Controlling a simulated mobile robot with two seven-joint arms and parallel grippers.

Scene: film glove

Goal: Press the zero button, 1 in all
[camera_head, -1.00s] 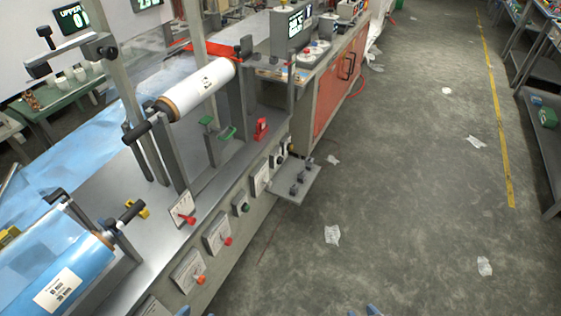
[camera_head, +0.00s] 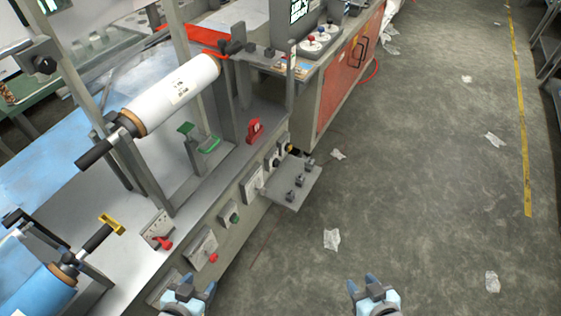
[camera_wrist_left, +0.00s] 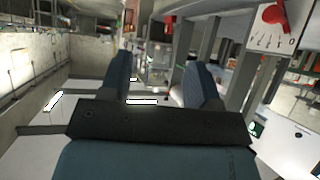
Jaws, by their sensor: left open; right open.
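No button label reads clearly as zero, so I cannot tell which one it is. My left gripper (camera_head: 190,285) is open and empty at the bottom, in front of the machine. My right gripper (camera_head: 370,283) is open and empty over the floor. In the left wrist view, the open left fingers (camera_wrist_left: 165,80) have nothing between them.
Red knobs (camera_head: 211,259) on plates line the machine front. A small grey shelf (camera_head: 290,194) juts out from it. A white film roll (camera_head: 172,95) and a blue roll (camera_head: 40,291) lie on the machine. The grey floor (camera_head: 420,190) to the right is mostly open, with scraps.

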